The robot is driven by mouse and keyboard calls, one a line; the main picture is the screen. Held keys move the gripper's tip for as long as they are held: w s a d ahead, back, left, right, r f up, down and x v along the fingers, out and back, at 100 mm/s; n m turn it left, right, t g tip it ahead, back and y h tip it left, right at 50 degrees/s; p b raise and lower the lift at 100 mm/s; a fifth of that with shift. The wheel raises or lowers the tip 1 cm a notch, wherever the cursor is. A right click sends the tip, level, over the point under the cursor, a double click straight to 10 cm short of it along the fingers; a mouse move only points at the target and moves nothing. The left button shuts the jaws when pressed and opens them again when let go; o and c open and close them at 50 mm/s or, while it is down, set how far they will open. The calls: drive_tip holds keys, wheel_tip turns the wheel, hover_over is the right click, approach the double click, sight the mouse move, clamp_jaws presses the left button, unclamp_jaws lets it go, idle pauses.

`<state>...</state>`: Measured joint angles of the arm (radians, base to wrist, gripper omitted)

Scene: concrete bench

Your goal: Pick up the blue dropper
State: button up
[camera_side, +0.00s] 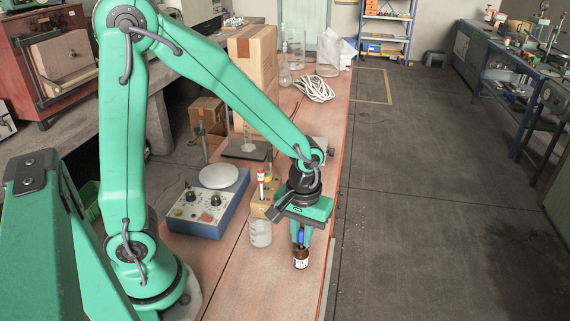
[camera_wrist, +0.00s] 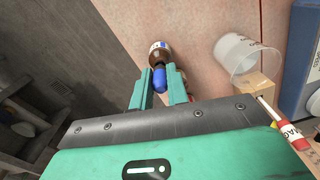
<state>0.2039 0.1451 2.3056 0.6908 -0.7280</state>
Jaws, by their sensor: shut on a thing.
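The blue dropper (camera_side: 301,238) shows as a blue rubber bulb on top of a small brown bottle (camera_side: 301,259) with a white label. In the wrist view, the blue dropper (camera_wrist: 159,78) sits between the two green fingers, with the brown bottle (camera_wrist: 159,52) just beyond it. My gripper (camera_side: 301,241) points down, and its fingers are shut on the dropper's bulb; my gripper also shows in the wrist view (camera_wrist: 158,73). The lower part of the dropper is hidden by the bottle. I cannot tell whether the bottle rests on the bench.
A clear beaker (camera_side: 261,234) stands just left of the bottle. Behind it is a wooden block (camera_wrist: 252,94) with a red-and-white marker (camera_wrist: 286,126). A blue instrument (camera_side: 207,217) with a white plate stands further left. The bench's right edge is close.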

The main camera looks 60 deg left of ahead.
sight(302, 231)
drive_tip(key=shift+r, duration=0.5)
wheel_tip(302, 231, up, 2)
drive_tip(key=shift+r, duration=0.1)
drive_tip(key=s+d+r, duration=0.6)
drive_tip(key=s+d, duration=0.2)
drive_tip(key=shift+d+r, duration=0.25)
drive_tip(key=shift+d, duration=0.05)
drive_tip(key=shift+w+r, duration=0.1)
drive_tip(key=shift+r, duration=0.1)
drive_tip(key=shift+r, duration=2.3)
drive_tip(key=shift+a, duration=0.15)
